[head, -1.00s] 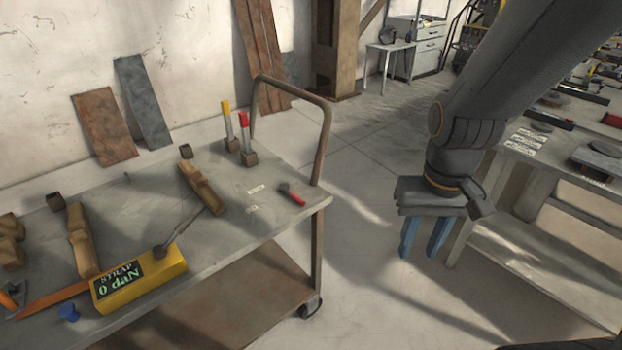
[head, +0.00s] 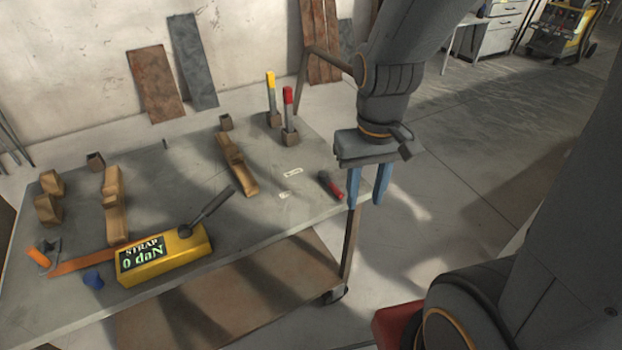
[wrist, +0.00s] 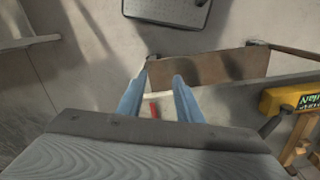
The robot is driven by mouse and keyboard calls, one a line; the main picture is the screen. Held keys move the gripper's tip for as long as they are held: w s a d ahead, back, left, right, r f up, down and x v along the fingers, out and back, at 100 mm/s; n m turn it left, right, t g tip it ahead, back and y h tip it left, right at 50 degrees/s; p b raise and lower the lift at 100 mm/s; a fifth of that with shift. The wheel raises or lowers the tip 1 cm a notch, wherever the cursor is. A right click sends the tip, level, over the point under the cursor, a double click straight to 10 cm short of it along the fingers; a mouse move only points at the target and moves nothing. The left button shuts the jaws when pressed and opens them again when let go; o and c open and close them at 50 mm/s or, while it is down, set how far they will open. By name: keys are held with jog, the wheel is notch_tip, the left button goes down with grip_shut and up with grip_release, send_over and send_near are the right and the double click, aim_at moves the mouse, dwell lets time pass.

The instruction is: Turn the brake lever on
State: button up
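Which part is the brake lever is not labelled in view. A yellow box (head: 165,255) reading "STRAP 0 daN" lies on the grey cart table (head: 180,180), with a dark lever (head: 210,209) slanting up from its top. Two upright levers stand at the back right, one yellow-topped (head: 270,92) and one red-topped (head: 288,110). The wrist view also shows the yellow box (wrist: 290,98) at right. My gripper (head: 366,200) is open and empty, pointing down by the cart's right end, apart from these levers. Its blue fingers (wrist: 157,88) are spread in the wrist view.
A small red-handled tool (head: 330,185) lies near the right edge, close to my gripper. Wooden blocks (head: 116,210), an orange strap (head: 80,262) and a blue knob (head: 93,280) lie on the left. Floor (head: 440,200) on the right is clear.

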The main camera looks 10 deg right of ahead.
aim_at(336, 189)
jog(key=w+a+f+n+h, duration=0.1)
jog(key=w+f+n, duration=0.15)
jog(key=w, duration=0.55)
jog(key=w+a+f+n+h, duration=0.1)
jog(key=w+f, duration=0.2)
jog(key=w, duration=0.5)
jog(key=shift+t, duration=0.3)
jog(key=f, duration=0.5)
jog(key=d+f+p, duration=0.1)
jog(key=f, duration=0.1)
jog(key=shift+w+f, duration=0.15)
jog(key=shift+f, duration=0.2)
grip_shut()
